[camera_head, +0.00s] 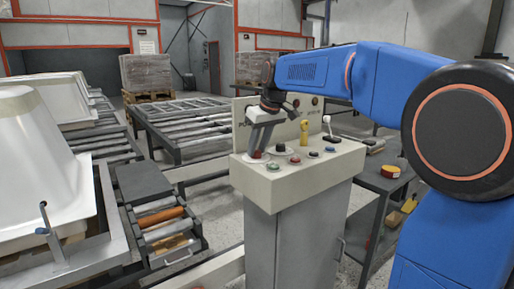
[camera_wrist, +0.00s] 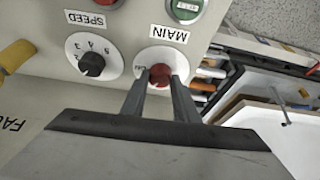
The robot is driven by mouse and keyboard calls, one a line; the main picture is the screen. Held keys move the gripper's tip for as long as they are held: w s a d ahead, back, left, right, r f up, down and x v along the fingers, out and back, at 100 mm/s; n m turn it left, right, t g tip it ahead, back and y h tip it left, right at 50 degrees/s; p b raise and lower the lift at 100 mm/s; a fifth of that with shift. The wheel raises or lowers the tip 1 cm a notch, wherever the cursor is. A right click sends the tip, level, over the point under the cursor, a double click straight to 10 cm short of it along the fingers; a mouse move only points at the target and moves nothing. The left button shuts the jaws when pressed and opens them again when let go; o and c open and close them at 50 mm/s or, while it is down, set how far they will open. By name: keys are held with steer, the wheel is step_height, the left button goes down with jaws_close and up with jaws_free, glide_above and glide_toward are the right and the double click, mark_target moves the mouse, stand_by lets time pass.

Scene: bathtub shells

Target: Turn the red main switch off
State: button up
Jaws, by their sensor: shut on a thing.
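The red main switch (camera_wrist: 159,74) is a round red knob on a white dial plate, with a MAIN label beside it in the wrist view. My gripper (camera_wrist: 160,80) has its two fingers on either side of the knob and is shut on it. In the head view my gripper (camera_head: 257,150) reaches down onto the left end of the control console (camera_head: 300,187), and the knob is mostly hidden by the fingers. The dial's marks are too small and partly covered, so the switch position cannot be told.
Beside the switch are a black SPEED knob (camera_wrist: 92,64) and a green button (camera_wrist: 186,8). The console also carries a yellow knob (camera_head: 304,131), several buttons and a lever (camera_head: 328,125). White tub shells (camera_head: 35,150) stand at left, with a roller conveyor (camera_head: 185,125) behind.

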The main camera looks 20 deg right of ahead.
steer(key=n, duration=0.1)
steer(key=n+y, duration=0.1)
steer(key=n, duration=0.1)
steer(key=shift+w+d+n+g, duration=0.1)
steer(key=shift+d+n+g, duration=0.1)
steer(key=shift+n+g, duration=0.15)
steer(key=shift+n+g+y, duration=0.5)
steer(key=shift+n+g, duration=0.15)
steer(key=shift+n, duration=1.1)
steer(key=o, duration=1.1)
steer(key=shift+c, duration=0.2)
steer(key=v, duration=1.7)
steer(key=shift+d+r, duration=0.15)
steer(key=shift+d, duration=0.05)
